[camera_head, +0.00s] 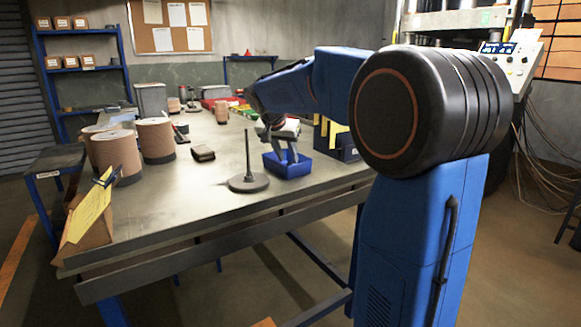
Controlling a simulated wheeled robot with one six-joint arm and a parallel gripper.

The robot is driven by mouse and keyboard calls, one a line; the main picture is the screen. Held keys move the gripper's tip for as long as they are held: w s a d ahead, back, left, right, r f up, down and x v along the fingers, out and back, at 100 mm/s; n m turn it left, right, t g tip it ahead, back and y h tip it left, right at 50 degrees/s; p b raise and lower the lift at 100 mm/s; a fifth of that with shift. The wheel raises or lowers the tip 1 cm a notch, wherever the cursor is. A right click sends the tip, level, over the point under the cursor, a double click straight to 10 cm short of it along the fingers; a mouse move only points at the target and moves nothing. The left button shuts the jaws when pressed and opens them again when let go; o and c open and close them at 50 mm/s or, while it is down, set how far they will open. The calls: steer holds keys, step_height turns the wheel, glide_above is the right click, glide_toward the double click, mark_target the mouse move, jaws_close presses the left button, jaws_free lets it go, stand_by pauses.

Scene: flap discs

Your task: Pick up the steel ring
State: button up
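My gripper (285,157) points down at the small blue bin (288,169) on the workbench. Its grey fingertips are at or just inside the bin's opening. They are small here, and I cannot tell whether they are open or shut on something. I cannot make out the steel ring. The bin's inside is largely hidden by its front wall and by my gripper. A dark round base with an upright rod (248,165) stands on the bench to the left of the bin, with no ring visible on it.
The bench (190,200) has free room at front left. Brown cylinders (155,141) stand at left, a dark small block (203,153) lies mid-bench, and a yellow sheet (88,212) sits at the left edge. A dark blue holder (338,143) stands right of the bin.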

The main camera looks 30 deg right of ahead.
steer(key=shift+x, duration=1.2)
steer(key=c, duration=0.8)
